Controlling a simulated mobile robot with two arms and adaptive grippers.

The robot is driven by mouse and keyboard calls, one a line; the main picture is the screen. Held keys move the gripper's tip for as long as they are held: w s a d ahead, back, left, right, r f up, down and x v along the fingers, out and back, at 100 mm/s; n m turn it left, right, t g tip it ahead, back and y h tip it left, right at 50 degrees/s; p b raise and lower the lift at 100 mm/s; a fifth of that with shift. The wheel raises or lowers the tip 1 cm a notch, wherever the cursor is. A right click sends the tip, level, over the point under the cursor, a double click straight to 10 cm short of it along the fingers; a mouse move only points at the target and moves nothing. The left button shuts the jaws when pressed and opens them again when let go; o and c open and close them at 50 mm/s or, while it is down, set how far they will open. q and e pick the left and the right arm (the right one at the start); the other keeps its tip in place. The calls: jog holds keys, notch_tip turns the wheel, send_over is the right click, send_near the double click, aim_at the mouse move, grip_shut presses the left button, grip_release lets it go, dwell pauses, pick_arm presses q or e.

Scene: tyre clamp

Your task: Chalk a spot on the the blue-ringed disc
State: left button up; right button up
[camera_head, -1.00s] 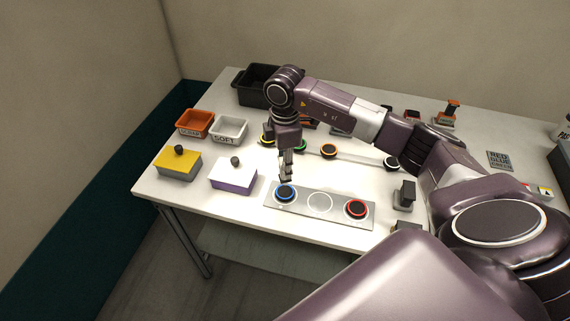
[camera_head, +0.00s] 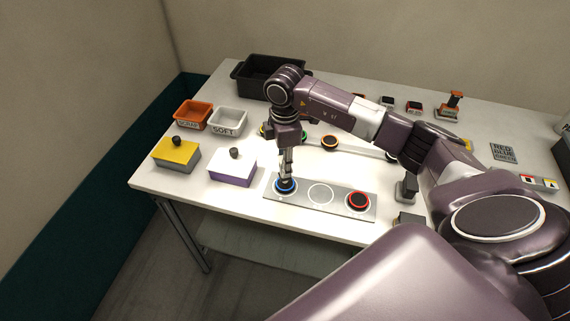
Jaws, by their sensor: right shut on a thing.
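The blue-ringed disc (camera_head: 286,187) lies at the left end of a grey plate (camera_head: 336,205) near the table's front edge. My right gripper (camera_head: 286,174) points down directly over this disc, its tips at or just above the dark top. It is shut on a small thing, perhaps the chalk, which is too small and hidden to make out. A red-ringed disc (camera_head: 358,201) lies at the plate's right end. An empty white circle (camera_head: 320,194) is between them. My left gripper is not in view.
A yellow-topped block (camera_head: 176,152) and a white-and-purple block (camera_head: 232,165) stand to the left. Orange (camera_head: 193,113) and white SOFT (camera_head: 229,122) trays and a black bin (camera_head: 250,77) are behind. An orange-ringed disc (camera_head: 329,142) lies behind the plate.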

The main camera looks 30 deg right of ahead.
jog(key=shift+f, duration=0.4)
dwell(1.2)
jog(key=shift+r, duration=0.15)
jog(key=shift+r+p, duration=2.35)
jog(key=shift+r, duration=1.05)
